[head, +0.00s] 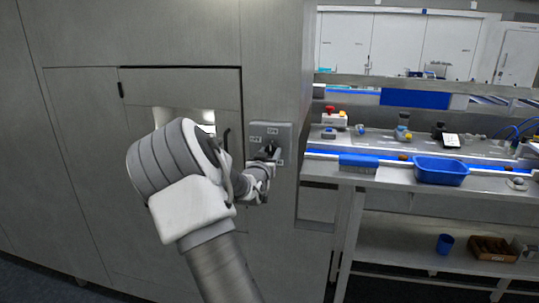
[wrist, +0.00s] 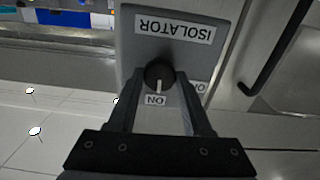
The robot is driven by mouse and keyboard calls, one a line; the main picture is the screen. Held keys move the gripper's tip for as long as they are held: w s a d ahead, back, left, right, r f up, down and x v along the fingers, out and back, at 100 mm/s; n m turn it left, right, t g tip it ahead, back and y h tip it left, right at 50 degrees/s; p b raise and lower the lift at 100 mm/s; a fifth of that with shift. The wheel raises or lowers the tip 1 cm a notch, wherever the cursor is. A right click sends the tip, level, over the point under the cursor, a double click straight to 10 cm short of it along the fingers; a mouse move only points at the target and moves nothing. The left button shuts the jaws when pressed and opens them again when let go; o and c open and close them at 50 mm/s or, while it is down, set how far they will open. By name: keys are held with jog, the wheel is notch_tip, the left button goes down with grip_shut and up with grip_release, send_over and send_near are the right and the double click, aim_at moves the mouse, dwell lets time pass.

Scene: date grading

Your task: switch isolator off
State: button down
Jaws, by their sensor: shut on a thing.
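The isolator switch is a grey box (head: 284,130) on the cabinet wall, right of the recess in the head view. In the wrist view the box (wrist: 130,60) appears upside down with its ISOLATOR label. Its dark round knob (wrist: 158,70) has a white pointer line directed at the ON label (wrist: 155,99). A second label at the right, starting with O, is partly hidden by a finger. My gripper (wrist: 158,80) is shut on the knob, one finger on each side. In the head view my gripper (head: 269,153) is at the box, and my wrist partly hides the knob.
A dark vertical handle (head: 226,140) stands left of the box. A lit recess (head: 183,118) is behind my arm. A bench at the right holds a blue tray (head: 442,171) and a red-topped button box (head: 333,117). A blue cup (head: 445,243) stands on the lower shelf.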

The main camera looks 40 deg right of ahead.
jog(key=n+b, duration=0.1)
jog(key=n, duration=0.1)
jog(key=shift+f+n, duration=0.15)
jog(key=shift+n, duration=0.25)
jog(key=n+b, duration=0.1)
jog(key=n, duration=0.3)
jog(key=shift+n+b, duration=0.3)
jog(key=shift+b, duration=0.05)
jog(key=n+b, duration=0.1)
jog(key=n, duration=0.5)
jog(key=shift+c, duration=1.6)
grip_release()
jog(key=shift+s+a, duration=0.1)
jog(key=b+v, duration=0.1)
jog(key=v, duration=1.6)
jog(key=shift+s, duration=0.15)
